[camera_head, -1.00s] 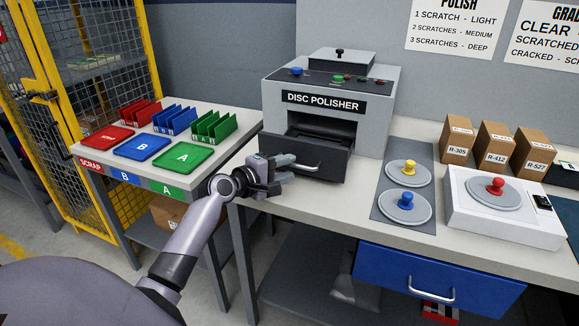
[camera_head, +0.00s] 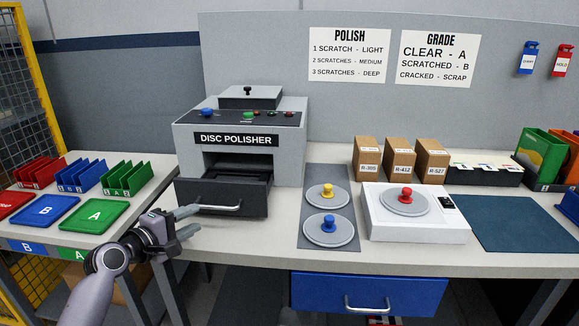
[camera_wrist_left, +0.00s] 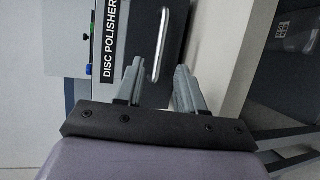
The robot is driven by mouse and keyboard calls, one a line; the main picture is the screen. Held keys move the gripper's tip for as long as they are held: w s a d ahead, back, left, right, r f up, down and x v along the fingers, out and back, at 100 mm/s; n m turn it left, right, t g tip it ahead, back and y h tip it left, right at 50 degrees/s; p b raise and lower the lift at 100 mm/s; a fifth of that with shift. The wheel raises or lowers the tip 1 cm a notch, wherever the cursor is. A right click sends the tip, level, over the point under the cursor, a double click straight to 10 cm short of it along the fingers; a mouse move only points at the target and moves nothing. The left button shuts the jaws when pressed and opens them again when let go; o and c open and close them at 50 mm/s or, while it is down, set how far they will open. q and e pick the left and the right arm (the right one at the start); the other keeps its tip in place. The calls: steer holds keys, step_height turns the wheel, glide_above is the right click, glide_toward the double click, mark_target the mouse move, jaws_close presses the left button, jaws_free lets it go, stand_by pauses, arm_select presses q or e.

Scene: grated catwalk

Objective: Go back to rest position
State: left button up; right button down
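My left gripper (camera_head: 191,221) is open and empty in the head view, just left of the disc polisher's drawer handle (camera_head: 222,208). The disc polisher (camera_head: 240,155) stands on the workbench with its dark front drawer (camera_head: 220,195) pulled out. In the left wrist view the two fingers (camera_wrist_left: 158,85) are spread apart. The handle (camera_wrist_left: 159,45) shows beyond them, and nothing is held. My right gripper is in neither view.
Left of my gripper is a side table with red, blue and green trays (camera_head: 95,215) and racks. On the bench are a grey mat (camera_head: 325,180) with two knobbed discs, a white device (camera_head: 410,228), several boxes and a blue drawer (camera_head: 368,292) below.

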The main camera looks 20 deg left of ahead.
arm_select(q)
steer(key=s+d+f+m+g, duration=0.8)
steer(key=s+d+f+m, duration=0.45)
steer(key=s+d, duration=0.2)
steer(key=s+d+f+m+g+y, duration=0.1)
steer(key=s+m+g, duration=0.15)
steer(key=s, duration=0.55)
steer(key=s+d+f+m+g+y, duration=0.15)
steer(key=s+m, duration=0.25)
steer(key=s, duration=0.4)
steer(key=w+d+f+t+h, duration=0.2)
steer(key=w+d+f+t, duration=0.1)
steer(key=w+f+t, duration=0.3)
step_height(320, 180, down, 2)
steer(key=shift+w+f+t+p, duration=0.1)
steer(key=shift+w+t+p, duration=0.25)
steer(key=shift+t, duration=0.15)
